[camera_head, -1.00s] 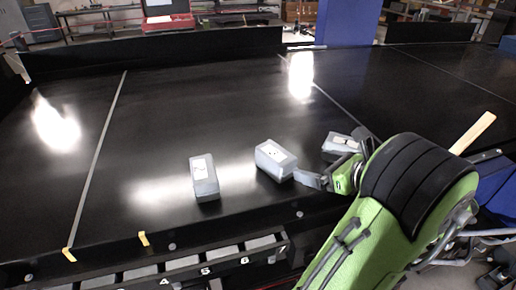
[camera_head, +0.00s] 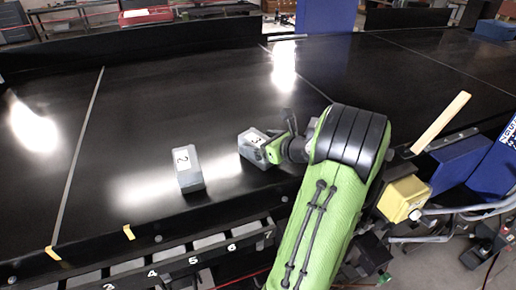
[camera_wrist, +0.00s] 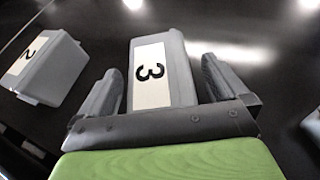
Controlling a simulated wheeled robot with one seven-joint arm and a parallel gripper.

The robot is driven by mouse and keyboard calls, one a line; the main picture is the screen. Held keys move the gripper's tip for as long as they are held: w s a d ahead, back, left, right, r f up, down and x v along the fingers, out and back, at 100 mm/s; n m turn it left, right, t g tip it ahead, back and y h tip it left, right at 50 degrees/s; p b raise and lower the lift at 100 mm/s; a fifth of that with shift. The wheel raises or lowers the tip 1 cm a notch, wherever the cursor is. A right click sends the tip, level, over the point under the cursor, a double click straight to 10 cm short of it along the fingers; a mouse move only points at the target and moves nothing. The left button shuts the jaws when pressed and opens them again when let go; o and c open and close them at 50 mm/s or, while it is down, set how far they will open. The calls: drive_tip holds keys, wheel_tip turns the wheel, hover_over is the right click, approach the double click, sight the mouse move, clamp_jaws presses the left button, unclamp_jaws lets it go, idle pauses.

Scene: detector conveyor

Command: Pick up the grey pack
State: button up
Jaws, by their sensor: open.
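A grey pack (camera_head: 254,147) with a white label lies on the black belt (camera_head: 150,125), beside my gripper. In the wrist view this pack (camera_wrist: 178,70) is marked 3 and sits between my open fingers, with a gap on each side. My gripper (camera_wrist: 160,85) is open; in the head view my gripper (camera_head: 272,152) is at the pack's right side and partly hides it. A second grey pack (camera_head: 188,170), marked 2, lies to the left; it also shows in the wrist view (camera_wrist: 45,75). The third pack seen earlier is hidden behind my arm in the head view.
Numbered slots (camera_head: 190,265) run along the belt's front edge. A piece of something grey (camera_wrist: 312,125) shows at the right edge of the wrist view. The belt behind the packs is clear.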

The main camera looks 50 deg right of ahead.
drive_tip(key=shift+s, duration=0.15)
drive_tip(key=shift+s+r, duration=0.1)
drive_tip(key=shift+c, duration=1.3)
drive_tip(key=c, duration=1.2)
